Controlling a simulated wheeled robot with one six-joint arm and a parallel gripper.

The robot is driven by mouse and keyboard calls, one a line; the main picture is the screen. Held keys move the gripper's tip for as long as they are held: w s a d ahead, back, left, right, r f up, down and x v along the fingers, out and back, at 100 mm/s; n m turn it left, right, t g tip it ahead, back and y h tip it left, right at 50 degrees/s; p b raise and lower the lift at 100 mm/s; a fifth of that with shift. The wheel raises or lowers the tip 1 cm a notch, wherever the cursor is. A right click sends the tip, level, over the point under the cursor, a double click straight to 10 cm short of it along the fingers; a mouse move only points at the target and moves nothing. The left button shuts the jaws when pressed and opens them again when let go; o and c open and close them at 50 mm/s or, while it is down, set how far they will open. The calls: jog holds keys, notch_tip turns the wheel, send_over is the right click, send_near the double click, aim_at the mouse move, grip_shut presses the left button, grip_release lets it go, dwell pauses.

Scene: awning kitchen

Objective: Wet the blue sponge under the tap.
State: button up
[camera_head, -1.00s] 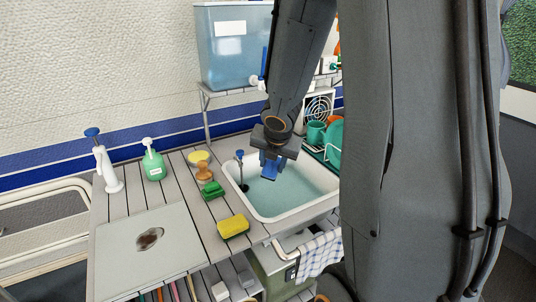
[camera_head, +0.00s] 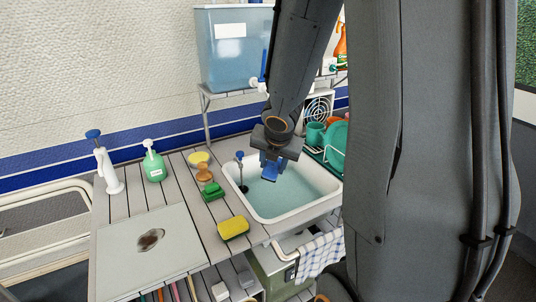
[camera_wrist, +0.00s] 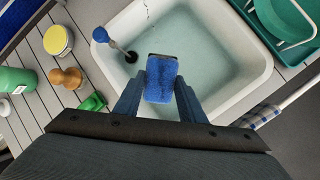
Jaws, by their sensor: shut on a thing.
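The blue sponge (camera_wrist: 161,80) is between the fingertips of my gripper (camera_wrist: 158,92) in the wrist view. My gripper is shut on it and holds it over the white sink basin (camera_wrist: 240,92), which has pale water in it. In the head view my gripper (camera_head: 270,166) hangs over the basin (camera_head: 308,208), and the sponge is hard to tell from the blue fingers. The clear blue water tank (camera_head: 236,60) stands on a shelf behind the basin. Its white tap (camera_head: 260,86) is partly hidden behind my arm.
Green dishes (camera_head: 337,145) stand on the right.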

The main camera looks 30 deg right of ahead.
aim_at(274, 171)
jog(key=shift+s+a+r+p, duration=0.3)
jog(key=shift+s+r+p, duration=0.1)
jog(key=shift+s+r, duration=0.35)
jog(key=shift+s+a+r+p, duration=0.25)
jog(key=shift+s+r+p, duration=0.1)
jog(key=shift+s+r, duration=0.35)
jog(key=shift+s+f, duration=0.1)
jog(key=shift+s, duration=0.1)
